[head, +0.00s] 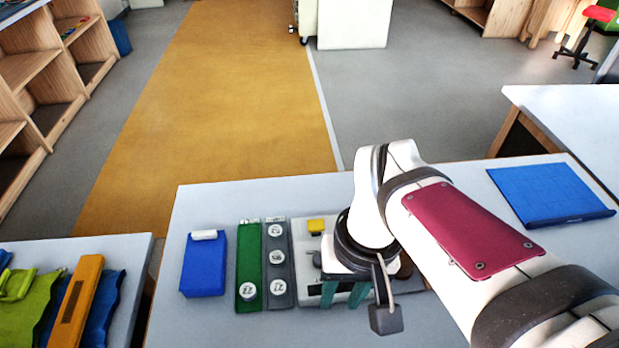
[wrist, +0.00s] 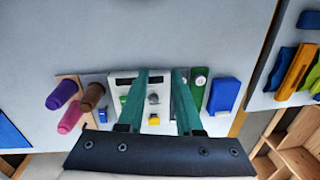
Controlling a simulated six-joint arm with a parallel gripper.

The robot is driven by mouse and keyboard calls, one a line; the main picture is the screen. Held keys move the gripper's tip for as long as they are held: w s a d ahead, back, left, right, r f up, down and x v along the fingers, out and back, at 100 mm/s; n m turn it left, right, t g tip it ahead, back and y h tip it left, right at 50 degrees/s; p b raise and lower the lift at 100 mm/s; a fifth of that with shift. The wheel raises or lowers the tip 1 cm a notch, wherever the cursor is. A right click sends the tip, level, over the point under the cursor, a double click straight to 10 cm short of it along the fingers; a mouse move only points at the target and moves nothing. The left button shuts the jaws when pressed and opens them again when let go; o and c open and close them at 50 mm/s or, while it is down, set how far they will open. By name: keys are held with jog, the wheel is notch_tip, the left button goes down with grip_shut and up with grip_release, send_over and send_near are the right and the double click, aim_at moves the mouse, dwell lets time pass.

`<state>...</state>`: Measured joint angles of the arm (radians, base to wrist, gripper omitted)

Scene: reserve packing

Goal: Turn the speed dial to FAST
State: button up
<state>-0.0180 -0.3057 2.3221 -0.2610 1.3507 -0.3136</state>
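The control panel (head: 303,234) is a pale box on the table, partly hidden by my arm; it also shows in the wrist view (wrist: 122,84). In the wrist view it has a dark strip (wrist: 138,80), a grey knob (wrist: 153,99) that looks like the speed dial, and a yellow block (wrist: 154,121). My gripper (wrist: 158,75) is open, its two teal fingers apart and the knob showing between them. Nothing is held. In the head view my gripper (head: 343,293) is over the panel's near part. I cannot read any FAST mark or the dial's setting.
Left of the panel are a grey strip (head: 278,268) and a green strip (head: 249,270) with white round pieces, then a blue box (head: 204,265). Purple (wrist: 62,93), brown (wrist: 92,96) and pink (wrist: 71,117) pegs stand beyond the panel's other side. A blue mat (head: 548,193) lies far right.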

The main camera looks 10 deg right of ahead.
jog(key=o, duration=0.4)
jog(key=w+n, duration=0.2)
jog(key=w, duration=0.2)
jog(key=w+n, duration=0.2)
jog(key=w, duration=0.2)
jog(key=w+f+n, duration=0.1)
jog(key=w+n, duration=0.2)
jog(key=w, duration=0.1)
jog(key=shift+h, duration=0.4)
jog(key=shift+o, duration=0.3)
jog(key=w+n, duration=0.1)
jog(key=w+f+n, duration=0.1)
jog(key=w, duration=0.1)
jog(key=w+n, duration=0.1)
jog(key=w, duration=0.1)
jog(key=shift+f, duration=0.4)
notch_tip(320, 180, down, 16)
jog(key=shift+r, duration=0.2)
grip_shut()
